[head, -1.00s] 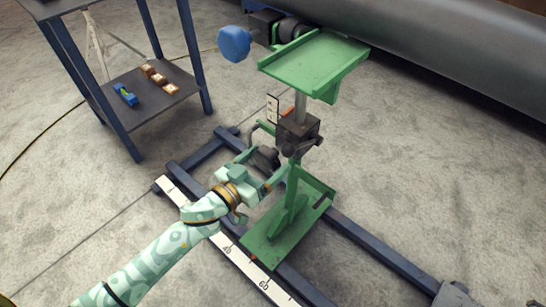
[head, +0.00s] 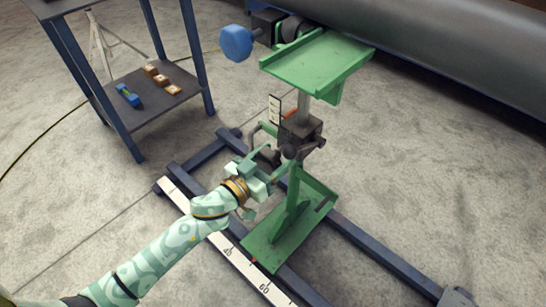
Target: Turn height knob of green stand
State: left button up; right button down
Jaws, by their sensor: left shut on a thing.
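The green stand (head: 288,234) stands upright on a blue rail frame, with a flat green top plate (head: 316,62) on a grey post. A dark clamp block (head: 302,130) sits around the post, and a small white scale plate (head: 275,107) with an orange pointer (head: 291,114) is beside it. The dark height knob (head: 269,156) is at the left of the block, partly hidden by my gripper. My left gripper (head: 268,152) comes in from the lower left and is shut on the knob, with its fingers on either side. My right gripper is not in view.
A blue handwheel (head: 235,43) stands left of the top plate. A large grey pipe (head: 440,55) runs behind. A table (head: 160,105) at the left holds small blocks on its lower shelf. A marked ruler strip (head: 229,252) lies along the rail frame.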

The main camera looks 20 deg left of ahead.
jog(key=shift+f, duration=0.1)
pick_arm(q)
jog(key=m+p, duration=0.2)
jog(key=m, duration=0.5)
jog(key=shift+a+r+p, duration=0.15)
jog(key=shift+p, duration=0.15)
jog(key=m, duration=0.3)
jog(key=shift+m, duration=0.4)
jog(key=m, duration=0.2)
jog(key=shift+m+p, duration=0.35)
jog(key=shift+m, duration=0.05)
jog(key=m, duration=0.3)
jog(key=shift+a+m, duration=0.1)
jog(key=shift+m, duration=0.3)
jog(key=m, duration=0.2)
jog(key=shift+m, duration=0.4)
jog(key=shift+m+b, duration=0.3)
jog(key=shift+m, duration=0.5)
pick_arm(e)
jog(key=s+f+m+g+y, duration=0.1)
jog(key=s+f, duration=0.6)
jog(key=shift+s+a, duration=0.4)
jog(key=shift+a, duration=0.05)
